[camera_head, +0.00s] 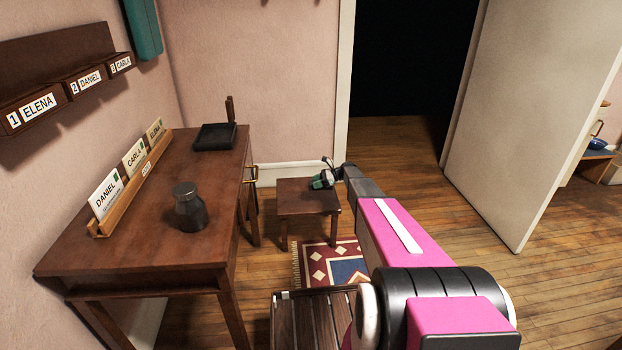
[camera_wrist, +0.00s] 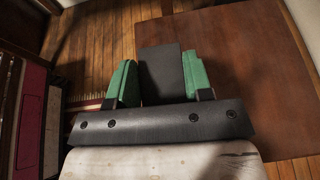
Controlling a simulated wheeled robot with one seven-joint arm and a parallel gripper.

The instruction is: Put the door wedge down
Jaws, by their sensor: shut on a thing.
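My gripper (camera_head: 323,180) is at the end of my outstretched arm, over the small wooden table (camera_head: 296,199) in the head view. In the wrist view its two green fingers are shut on the door wedge (camera_wrist: 162,72), a dark grey flat-faced block between them. The tabletop (camera_wrist: 250,60) fills the right of the wrist view, and the wedge overlaps its left edge in the picture. Whether the wedge touches the tabletop I cannot tell. In the head view the wedge is too small and hidden to make out clearly.
A wooden desk (camera_head: 140,243) at left carries a dark jar (camera_head: 189,208), a card rack (camera_head: 135,189) and a black tray (camera_head: 214,136). A patterned rug (camera_head: 313,263) lies before the small table. An open door (camera_head: 540,110) stands at right, with bare floor around it.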

